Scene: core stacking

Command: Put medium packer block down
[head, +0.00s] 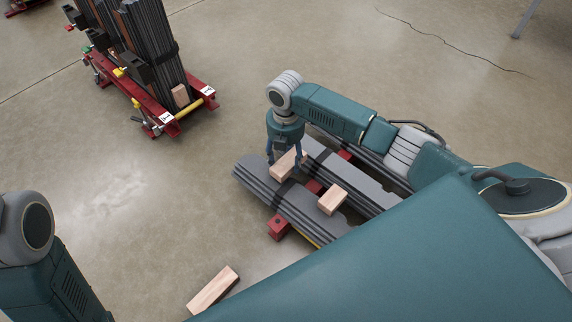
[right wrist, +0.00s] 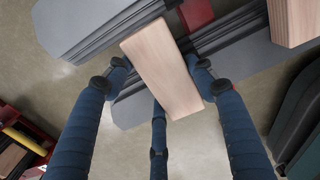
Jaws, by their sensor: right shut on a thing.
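A light wooden packer block (head: 289,163) is held in my right gripper (head: 285,152) over the near stack of grey bars in the head view. In the right wrist view the block (right wrist: 165,75) lies between the blue fingers, which are closed against its sides. I cannot tell whether it touches the bars beneath. A second wooden block (head: 332,200) rests across the grey bars to the right. It also shows at the upper right of the right wrist view (right wrist: 296,18). My left arm shows at the left edge, but its gripper is out of frame.
The strapped grey bars (head: 284,203) lie in bundles on a red support (head: 278,229). Another wooden block (head: 213,289) lies on the floor in front. A red cart (head: 173,122) with upright grey bars stands at the back left. The floor between is clear.

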